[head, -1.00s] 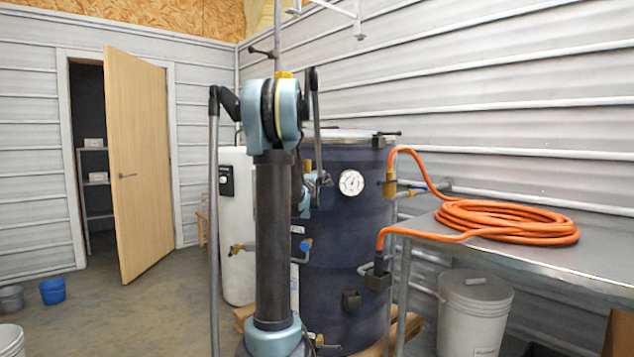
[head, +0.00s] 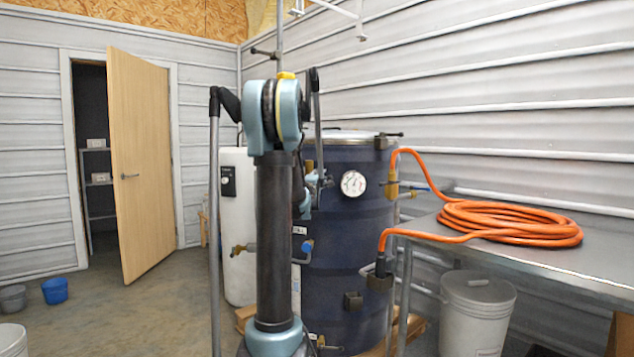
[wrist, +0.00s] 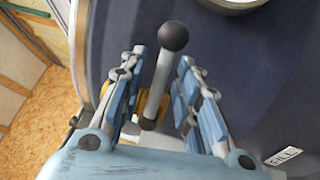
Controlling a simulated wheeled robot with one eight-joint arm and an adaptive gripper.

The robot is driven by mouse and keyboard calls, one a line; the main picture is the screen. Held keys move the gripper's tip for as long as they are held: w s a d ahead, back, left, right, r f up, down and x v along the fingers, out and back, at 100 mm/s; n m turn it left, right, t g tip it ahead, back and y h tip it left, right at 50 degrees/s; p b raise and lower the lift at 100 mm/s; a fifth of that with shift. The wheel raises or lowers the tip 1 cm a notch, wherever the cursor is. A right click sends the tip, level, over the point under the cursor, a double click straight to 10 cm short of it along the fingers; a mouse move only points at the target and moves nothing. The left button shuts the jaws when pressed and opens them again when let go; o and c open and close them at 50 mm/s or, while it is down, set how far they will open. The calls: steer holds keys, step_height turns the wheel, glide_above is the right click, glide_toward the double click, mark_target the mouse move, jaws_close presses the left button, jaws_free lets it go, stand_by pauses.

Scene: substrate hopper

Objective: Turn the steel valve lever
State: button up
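The steel valve lever (wrist: 158,88), a grey rod with a dark ball knob (wrist: 173,37), shows in the wrist view in front of the dark blue drum. My gripper (wrist: 162,64) is open, with one blue padded finger on each side of the lever. Gaps show between the rod and both fingers, and the knob stands out past the fingertips. The lever's lower end and its mount are partly hidden by the gripper. In the head view my gripper (head: 318,184) is at the drum's front, left of the dial gauge, mostly hidden behind my arm.
The blue drum (head: 345,250) carries a round dial gauge (head: 353,183) and other valves. An orange hose (head: 510,222) lies coiled on the metal table (head: 600,262) at right. A white tank (head: 237,200) stands behind my arm at left. Floor is open toward the door (head: 140,170).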

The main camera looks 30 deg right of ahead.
steer(key=v, duration=1.1)
steer(key=shift+s+a, duration=0.15)
steer(key=shift+a, duration=0.2)
steer(key=shift+f, duration=0.15)
